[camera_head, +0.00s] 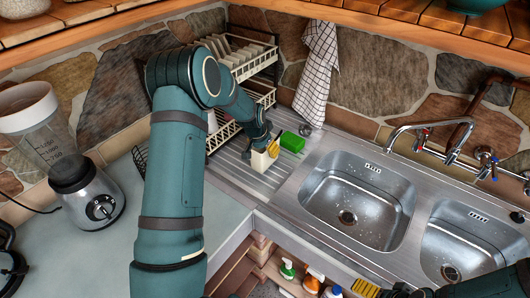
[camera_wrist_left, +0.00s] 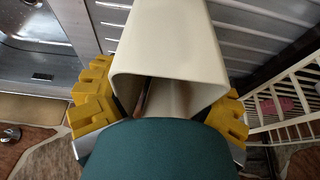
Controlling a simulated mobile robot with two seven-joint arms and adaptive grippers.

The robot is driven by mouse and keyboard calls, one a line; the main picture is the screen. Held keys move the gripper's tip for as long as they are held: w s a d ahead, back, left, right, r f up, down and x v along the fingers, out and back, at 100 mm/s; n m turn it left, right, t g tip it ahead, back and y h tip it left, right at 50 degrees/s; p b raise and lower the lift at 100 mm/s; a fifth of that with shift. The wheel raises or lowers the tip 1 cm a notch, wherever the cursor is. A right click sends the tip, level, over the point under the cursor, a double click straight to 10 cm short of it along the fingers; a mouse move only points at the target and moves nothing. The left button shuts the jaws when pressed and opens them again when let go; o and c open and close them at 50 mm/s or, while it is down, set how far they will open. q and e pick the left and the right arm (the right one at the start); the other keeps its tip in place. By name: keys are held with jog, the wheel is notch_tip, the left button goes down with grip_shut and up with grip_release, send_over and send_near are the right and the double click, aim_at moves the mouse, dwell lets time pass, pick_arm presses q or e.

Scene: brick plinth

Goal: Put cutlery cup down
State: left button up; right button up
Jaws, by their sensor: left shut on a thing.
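My right gripper (camera_head: 368,288) shows only partly at the bottom edge, low in front of the sink, away from the cup.
A green sponge (camera_head: 292,142) lies just right of the cup. A cream dish rack (camera_head: 240,62) with plates stands behind. The double sink (camera_head: 357,200) is to the right, with a tap (camera_head: 452,155) behind. A blender (camera_head: 82,185) stands on the left counter. A checked towel (camera_head: 316,70) hangs behind.

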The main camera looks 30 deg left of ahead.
pick_arm(q)
notch_tip(320, 180, down, 2)
jog(key=shift+a+f, duration=0.1)
jog(key=shift+f, duration=0.1)
jog(key=o, duration=1.3)
jog(key=shift+c, duration=0.2)
jog(key=shift+r, duration=0.25)
jog(key=v, duration=1.1)
jog(key=shift+s+r, duration=0.2)
jog(key=shift+r, duration=0.15)
